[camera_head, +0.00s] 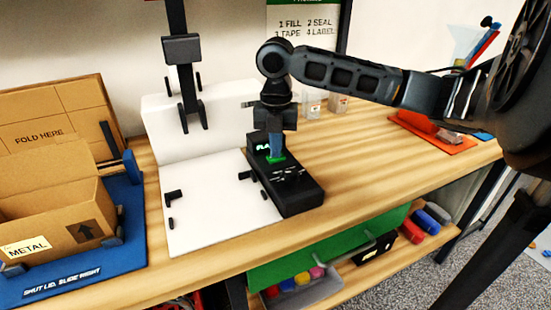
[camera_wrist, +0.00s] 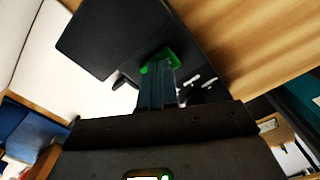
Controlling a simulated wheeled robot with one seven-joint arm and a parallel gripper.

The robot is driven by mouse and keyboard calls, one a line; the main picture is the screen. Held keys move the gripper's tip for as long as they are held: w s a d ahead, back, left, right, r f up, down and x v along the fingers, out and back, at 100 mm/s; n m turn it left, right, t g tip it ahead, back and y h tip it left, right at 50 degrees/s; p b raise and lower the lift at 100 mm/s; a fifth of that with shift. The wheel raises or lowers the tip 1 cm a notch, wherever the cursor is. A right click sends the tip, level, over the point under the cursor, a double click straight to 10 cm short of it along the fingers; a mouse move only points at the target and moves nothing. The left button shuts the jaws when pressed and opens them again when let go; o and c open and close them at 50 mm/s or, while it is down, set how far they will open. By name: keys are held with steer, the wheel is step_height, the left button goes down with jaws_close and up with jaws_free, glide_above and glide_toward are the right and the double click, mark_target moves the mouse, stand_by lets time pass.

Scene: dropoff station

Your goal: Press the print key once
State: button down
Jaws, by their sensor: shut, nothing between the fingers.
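The print key is a green key (camera_head: 276,159) on a black keypad unit (camera_head: 298,193) in the middle of the bench. It also shows in the wrist view as a green key (camera_wrist: 160,58) on the black unit (camera_wrist: 105,35). My gripper (camera_head: 276,155) is shut and empty, pointing down with its fingertips right at the green key. In the wrist view my fingertips (camera_wrist: 158,68) overlap the key's near part and hide it. I cannot tell whether the tips touch the key or press it. A small lit display (camera_head: 263,147) is partly hidden behind my gripper.
A white station plate (camera_head: 215,220) with small black pegs lies left of the unit. An open cardboard box (camera_head: 60,215) sits on a blue fixture (camera_head: 130,235) at far left. An orange tray (camera_head: 435,140) lies at right. Bare wood (camera_head: 360,150) lies between unit and tray.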

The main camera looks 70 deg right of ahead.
stand_by(0.3)
steer(key=shift+r+p, duration=2.65)
steer(key=shift+r, duration=0.8)
